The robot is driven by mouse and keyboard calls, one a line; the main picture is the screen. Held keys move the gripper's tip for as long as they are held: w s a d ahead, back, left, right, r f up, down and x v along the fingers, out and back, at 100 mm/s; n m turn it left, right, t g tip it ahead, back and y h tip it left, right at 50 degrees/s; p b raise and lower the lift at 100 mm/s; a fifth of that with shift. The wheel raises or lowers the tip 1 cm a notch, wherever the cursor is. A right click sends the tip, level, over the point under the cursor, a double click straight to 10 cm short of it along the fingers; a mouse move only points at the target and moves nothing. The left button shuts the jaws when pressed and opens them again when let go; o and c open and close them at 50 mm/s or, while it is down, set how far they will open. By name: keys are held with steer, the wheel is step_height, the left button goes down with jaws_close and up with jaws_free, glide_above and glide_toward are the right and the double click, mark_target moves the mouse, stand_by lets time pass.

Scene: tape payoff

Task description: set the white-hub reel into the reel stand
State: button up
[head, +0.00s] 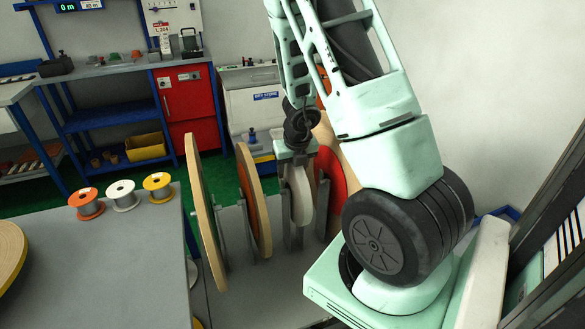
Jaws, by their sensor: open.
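A pale, white-faced disc (301,194), which looks like the white-hub reel, stands on edge, seen nearly edge-on, directly below my gripper. It is in a row of upright reels, at the grey upright of the reel stand (289,226). My gripper (297,153) is open and points down at the disc's top. The jaws are small and partly hidden, so I cannot tell whether they straddle or touch it. How the disc's hub meets the stand is also hidden.
Two tan reels (204,212) (253,200) stand to the left, and a red-faced reel (331,178) stands close on the right. Orange (87,203), white (121,195) and yellow (158,187) spools sit on the grey table (110,270). A tan reel (9,255) lies there.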

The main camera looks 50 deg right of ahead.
steer(key=p+v, duration=1.2)
steer(key=v, duration=0.5)
steer(key=shift+r, duration=0.25)
